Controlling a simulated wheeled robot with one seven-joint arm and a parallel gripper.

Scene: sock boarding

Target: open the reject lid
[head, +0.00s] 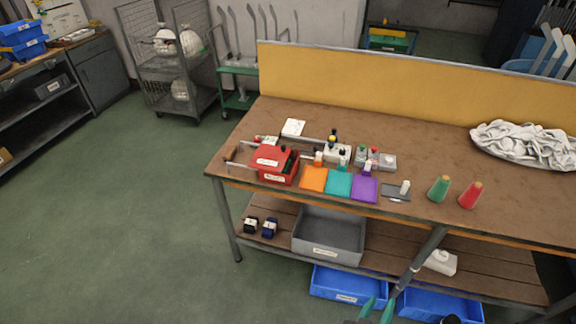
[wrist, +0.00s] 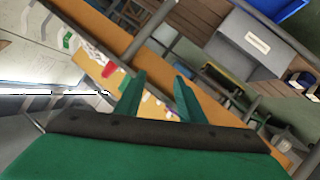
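A red box (head: 276,163) with a red lid and white labels stands at the left end of the workbench in the head view. Its lid looks closed at this distance, and a dark strip shows along its right side. My gripper (head: 376,306) shows at the bottom of the head view, in front of the bench and well away from the red box. In the wrist view my gripper (wrist: 158,92) has two green fingers set apart, with nothing between them.
The workbench (head: 420,165) also carries orange, teal and purple squares (head: 339,183), small bottles, green and red cones (head: 439,188) and a pile of white cloth (head: 525,142). A grey bin (head: 328,236) sits on the lower shelf. Green floor (head: 110,200) is clear at left.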

